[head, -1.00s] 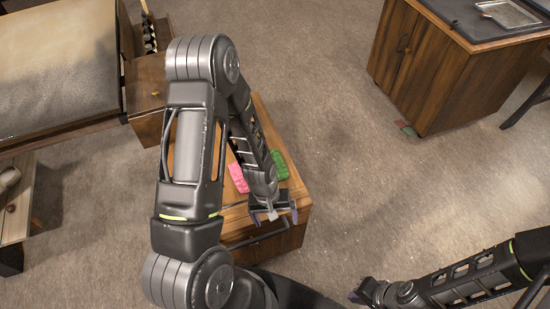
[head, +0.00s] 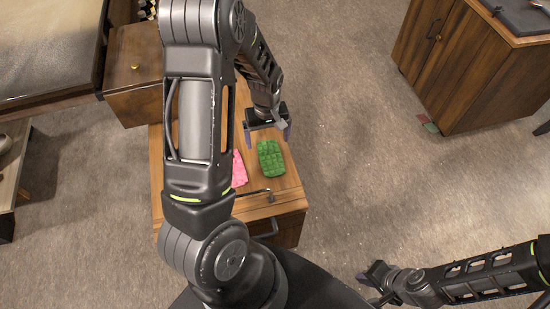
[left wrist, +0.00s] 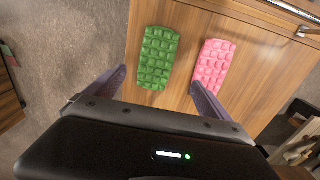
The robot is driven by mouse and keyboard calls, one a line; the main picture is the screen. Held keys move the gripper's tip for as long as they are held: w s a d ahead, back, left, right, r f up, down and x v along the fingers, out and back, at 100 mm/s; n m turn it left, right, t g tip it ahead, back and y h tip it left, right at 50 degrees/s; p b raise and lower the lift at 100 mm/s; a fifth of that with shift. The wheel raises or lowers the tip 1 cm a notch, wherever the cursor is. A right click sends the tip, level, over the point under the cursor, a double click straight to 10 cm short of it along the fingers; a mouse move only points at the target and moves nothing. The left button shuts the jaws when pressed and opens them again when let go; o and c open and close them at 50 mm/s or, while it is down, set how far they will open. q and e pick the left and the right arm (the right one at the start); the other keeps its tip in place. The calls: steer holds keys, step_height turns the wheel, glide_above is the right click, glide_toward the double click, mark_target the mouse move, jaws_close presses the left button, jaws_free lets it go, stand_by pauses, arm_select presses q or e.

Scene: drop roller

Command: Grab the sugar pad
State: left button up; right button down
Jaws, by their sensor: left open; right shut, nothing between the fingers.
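A green quilted pad (head: 270,159) and a pink quilted pad (head: 239,168) lie on a small wooden cabinet (head: 287,192). I cannot tell from looks which is the sugar pad. My left arm partly hides the pink pad in the head view. In the left wrist view the green pad (left wrist: 158,58) and the pink pad (left wrist: 212,66) lie side by side, apart. My left gripper (head: 268,136) is open and empty, above the cabinet top at the green pad's far end. My right gripper (head: 367,284) is shut and empty, low in the picture, away from the cabinet.
The cabinet has a metal handle (head: 268,229) on its near side. A bed (head: 45,45) and wooden nightstand (head: 136,80) stand at the left. A larger wooden cabinet (head: 460,75) stands at the upper right. The carpet between is clear.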

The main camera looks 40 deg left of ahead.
mark_target(271, 157)
arm_select(q)
steer(key=shift+w+f+b, duration=0.2)
steer(key=shift+f+b, duration=0.15)
steer(key=shift+f, duration=0.3)
steer(key=shift+f, duration=1.2)
steer(key=f, duration=0.3)
steer(key=f+p, duration=0.1)
steer(key=f, duration=0.1)
steer(key=shift+w+d+f, duration=0.1)
steer(key=shift+d+f, duration=0.05)
steer(key=shift+d, duration=0.1)
steer(key=shift+c, duration=0.2)
